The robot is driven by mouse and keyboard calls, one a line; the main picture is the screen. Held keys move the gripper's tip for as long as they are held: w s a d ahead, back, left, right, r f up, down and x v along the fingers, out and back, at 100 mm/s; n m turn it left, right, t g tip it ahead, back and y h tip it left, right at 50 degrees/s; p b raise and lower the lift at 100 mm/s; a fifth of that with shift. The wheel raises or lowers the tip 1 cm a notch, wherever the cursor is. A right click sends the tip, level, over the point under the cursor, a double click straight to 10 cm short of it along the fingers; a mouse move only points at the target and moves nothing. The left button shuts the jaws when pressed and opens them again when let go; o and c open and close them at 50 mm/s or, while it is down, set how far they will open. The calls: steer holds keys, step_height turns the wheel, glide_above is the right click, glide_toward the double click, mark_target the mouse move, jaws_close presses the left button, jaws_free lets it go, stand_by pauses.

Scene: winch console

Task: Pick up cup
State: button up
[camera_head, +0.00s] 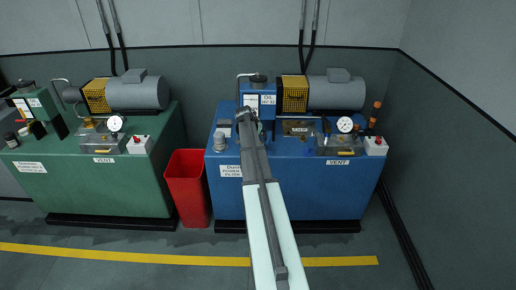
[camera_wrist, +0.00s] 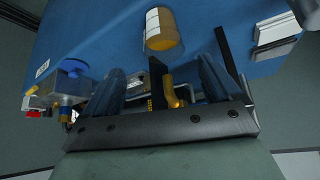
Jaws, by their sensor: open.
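I cannot pick out a cup with certainty. In the wrist view, an amber-yellow round object (camera_wrist: 162,28) with a white part shows against the blue console, beyond my fingers; it may be a container. In the head view, a small grey round-topped object (camera_head: 219,140) sits at the left of the blue console's top. My gripper (camera_wrist: 163,82) is open, with a finger at each side. A dark upright piece and a yellow bent handle (camera_wrist: 174,92) show between the fingers, and I cannot tell their distance. In the head view my gripper (camera_head: 246,116) is over the blue console's top, partly hidden by my arm.
The blue console (camera_head: 300,190) carries a blue oil box (camera_head: 268,100), a grey motor (camera_head: 337,92), a gauge (camera_head: 345,125) and orange-brown bottles (camera_head: 376,106). A red bin (camera_head: 188,185) stands between it and the green console (camera_head: 100,190). A wall closes the right side.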

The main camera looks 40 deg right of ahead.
steer(key=shift+w+x, duration=0.15)
steer(key=shift+x, duration=1.6)
steer(key=shift+w+x, duration=0.15)
steer(key=shift+x, duration=1.6)
steer(key=shift+a, duration=0.15)
steer(key=shift+c, duration=0.4)
steer(key=c, duration=1.2)
steer(key=shift+r, duration=0.3)
steer(key=shift+s+a+r, duration=0.5)
steer(key=shift+s+a, duration=0.65)
steer(key=shift+a, duration=1.55)
steer(key=shift+s+a+r, duration=0.5)
steer(key=shift+s+a, duration=0.65)
steer(key=shift+a, duration=1.5)
steer(key=shift+s+a+r, duration=0.5)
steer(key=shift+s+a, duration=0.65)
steer(key=shift+a, duration=1.55)
